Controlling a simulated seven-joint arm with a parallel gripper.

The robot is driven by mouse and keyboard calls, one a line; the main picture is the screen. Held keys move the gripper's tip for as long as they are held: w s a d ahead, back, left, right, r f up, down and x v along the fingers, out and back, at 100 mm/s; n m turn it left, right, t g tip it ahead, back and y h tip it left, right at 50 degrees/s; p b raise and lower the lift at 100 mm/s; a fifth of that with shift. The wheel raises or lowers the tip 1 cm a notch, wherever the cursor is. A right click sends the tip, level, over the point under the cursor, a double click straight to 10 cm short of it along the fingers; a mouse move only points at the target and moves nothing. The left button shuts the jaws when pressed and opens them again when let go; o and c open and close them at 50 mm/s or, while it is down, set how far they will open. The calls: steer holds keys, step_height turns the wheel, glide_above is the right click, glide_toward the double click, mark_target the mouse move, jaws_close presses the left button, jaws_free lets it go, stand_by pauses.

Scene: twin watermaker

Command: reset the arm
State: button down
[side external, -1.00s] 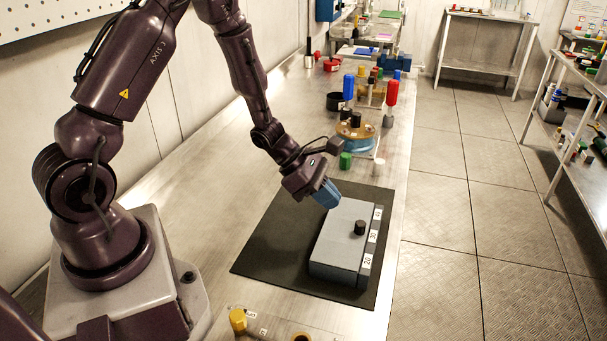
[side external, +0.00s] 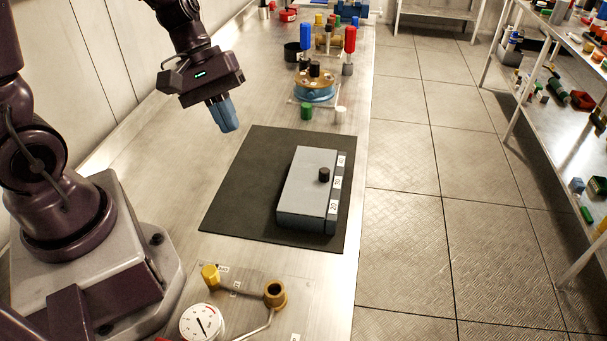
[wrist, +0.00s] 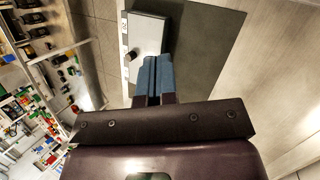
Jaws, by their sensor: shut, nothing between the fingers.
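My gripper (side external: 224,115) has blue fingers that are shut and empty. In the side external view it hangs above the bench, beyond the far left corner of the dark mat and clear of the grey box. In the wrist view the fingers of my gripper (wrist: 154,80) point toward the mat (wrist: 217,50) and the box. The grey box (side external: 303,190) lies on the dark mat (side external: 237,190).
A blue round fixture (side external: 315,92) with red and blue handled parts stands behind the mat. A green cap (side external: 306,111) is near it. A gauge (side external: 201,323) and a yellow-capped pipe (side external: 210,276) sit at the front. Shelves (side external: 565,130) stand across the floor at right.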

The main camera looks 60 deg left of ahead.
steer(key=s+d+r+m+t+y, duration=0.1)
steer(key=s+r+m+t+y, duration=0.1)
steer(key=r+m, duration=0.4)
steer(key=s+d+r+m+t+y, duration=0.1)
steer(key=s+r+m+t+y, duration=0.1)
steer(key=r, duration=0.5)
steer(key=s+m+y, duration=0.1)
steer(key=s+m, duration=0.1)
steer(key=m, duration=0.1)
steer(key=shift+s+r+m, duration=0.15)
steer(key=shift+s+m, duration=0.25)
